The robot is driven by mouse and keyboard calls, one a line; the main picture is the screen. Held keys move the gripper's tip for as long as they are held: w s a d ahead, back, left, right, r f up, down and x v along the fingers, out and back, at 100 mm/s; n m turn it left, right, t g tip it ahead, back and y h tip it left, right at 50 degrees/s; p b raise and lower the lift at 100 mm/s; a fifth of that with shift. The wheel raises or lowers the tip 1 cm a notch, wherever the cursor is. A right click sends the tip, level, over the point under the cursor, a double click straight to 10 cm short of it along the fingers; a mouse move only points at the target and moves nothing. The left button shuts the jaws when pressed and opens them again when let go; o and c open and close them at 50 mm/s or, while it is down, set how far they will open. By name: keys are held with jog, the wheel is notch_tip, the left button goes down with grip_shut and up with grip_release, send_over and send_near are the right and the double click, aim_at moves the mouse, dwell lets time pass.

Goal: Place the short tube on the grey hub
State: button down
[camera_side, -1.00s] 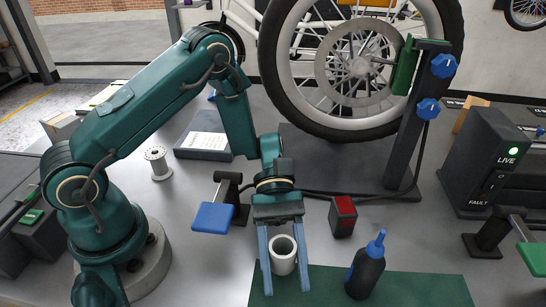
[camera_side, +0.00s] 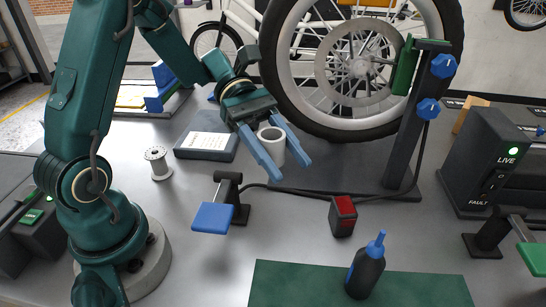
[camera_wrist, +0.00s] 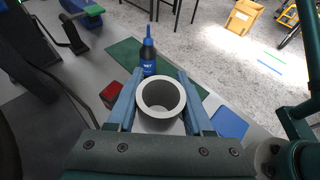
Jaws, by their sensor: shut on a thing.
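The short tube (camera_side: 279,152) is a pale grey, open-ended cylinder. It is between the two blue fingers of my gripper (camera_side: 290,169), which is shut on it in mid-air, left of the wheel's lower rim in the side view. Its open end faces up. In the wrist view, the tube (camera_wrist: 165,125) sits between the fingers of my gripper (camera_wrist: 161,76), its round opening facing the camera. The grey hub appears to be the wheel's centre (camera_side: 361,67), inside a perforated disc; it is up and right of my gripper and apart from the tube.
A dark upright post (camera_side: 418,120) with blue knobs stands beside the wheel (camera_side: 290,95). A black bottle (camera_side: 366,272) stands on a green mat (camera_side: 300,285). A red-faced block (camera_side: 343,216), a blue-padded stand (camera_side: 213,217), a spool (camera_side: 158,163) and a notebook (camera_side: 207,144) surround clear bench.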

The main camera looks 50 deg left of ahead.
jog(key=w+a+r+n+t+y, duration=0.25)
jog(key=a+r+n+t, duration=0.25)
jog(key=a+n+t, duration=0.4)
jog(key=s+a+f+m+g+y, duration=0.2)
jog(key=s+a+f+m+g, duration=0.3)
jog(key=s+m+g, duration=0.45)
jog(key=s+a+f+m+g+y, duration=0.25)
jog(key=s+f+m+g, duration=0.35)
jog(key=s+m+g, duration=0.4)
jog(key=s+a+r+m+t+y, duration=0.2)
jog(key=s+a+r+m+y, duration=0.2)
jog(key=a+m+y, duration=0.4)
jog(key=s+a+r+m+t+y, duration=0.1)
jog(key=s+a+r+m+y, duration=0.4)
jog(key=m+y, duration=0.5)
send_over(159, 163)
jog(key=s+a, duration=0.1)
jog(key=a, duration=0.3)
notch_tip(159, 163, down, 7)
jog(key=shift+t, duration=0.25)
jog(key=shift+s+f, duration=0.2)
jog(key=shift+f, duration=1.8)
